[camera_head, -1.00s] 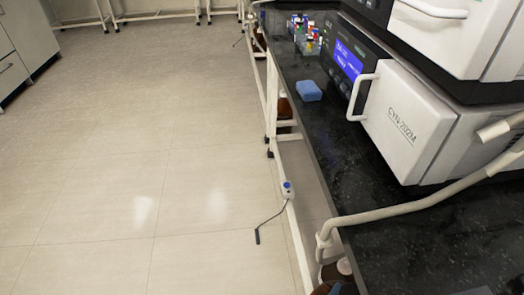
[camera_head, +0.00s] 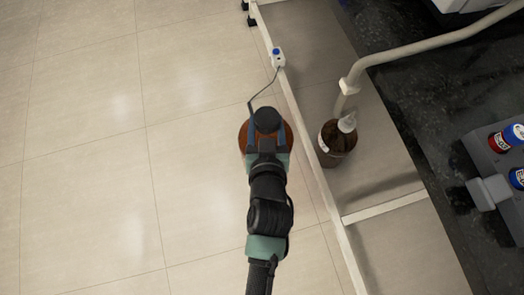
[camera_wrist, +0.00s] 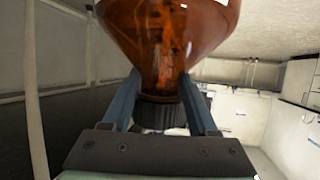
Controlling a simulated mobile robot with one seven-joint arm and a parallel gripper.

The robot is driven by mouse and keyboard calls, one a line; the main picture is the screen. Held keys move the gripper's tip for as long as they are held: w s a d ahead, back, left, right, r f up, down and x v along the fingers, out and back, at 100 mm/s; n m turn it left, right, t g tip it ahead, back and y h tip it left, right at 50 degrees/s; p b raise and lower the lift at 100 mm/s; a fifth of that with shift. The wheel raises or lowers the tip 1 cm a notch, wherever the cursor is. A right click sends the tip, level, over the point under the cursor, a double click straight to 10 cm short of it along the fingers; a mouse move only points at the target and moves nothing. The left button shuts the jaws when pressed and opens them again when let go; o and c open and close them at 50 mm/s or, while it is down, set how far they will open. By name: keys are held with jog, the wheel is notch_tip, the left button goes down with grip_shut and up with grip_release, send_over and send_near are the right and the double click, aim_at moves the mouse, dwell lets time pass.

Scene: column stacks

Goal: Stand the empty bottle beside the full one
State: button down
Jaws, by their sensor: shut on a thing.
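My gripper (camera_head: 266,132) is shut on the neck of an amber bottle (camera_head: 243,137) with a dark cap. In the head view I look down on it; its orange shoulder shows around the fingers over the floor, left of the bench rail. In the wrist view the bottle (camera_wrist: 170,25) is see-through orange, with the fingers (camera_wrist: 160,88) on either side of its neck. Its base is hidden.
A white bench rail (camera_head: 305,140) runs between the two bottles, with a crossbar (camera_head: 385,207) nearer me. A white-and-blue device (camera_head: 278,58) with a cord is on the rail. The black benchtop (camera_head: 415,85) and a pale pipe (camera_head: 425,47) overhang at right. Floor at left is clear.

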jog(key=w+f+b, duration=0.5)
jog(key=f+b, duration=0.3)
jog(key=f, duration=0.4)
jog(key=w+f+b, duration=0.6)
jog(key=f+b, duration=0.2)
jog(key=f, duration=0.4)
jog(key=shift+w+f+n+y, duration=0.15)
jog(key=shift+f+n+y, duration=0.25)
jog(key=shift+f+b, duration=0.15)
jog(key=shift+b, duration=0.2)
jog(key=shift+c, duration=0.9)
grip_release()
jog(key=shift+f, duration=0.2)
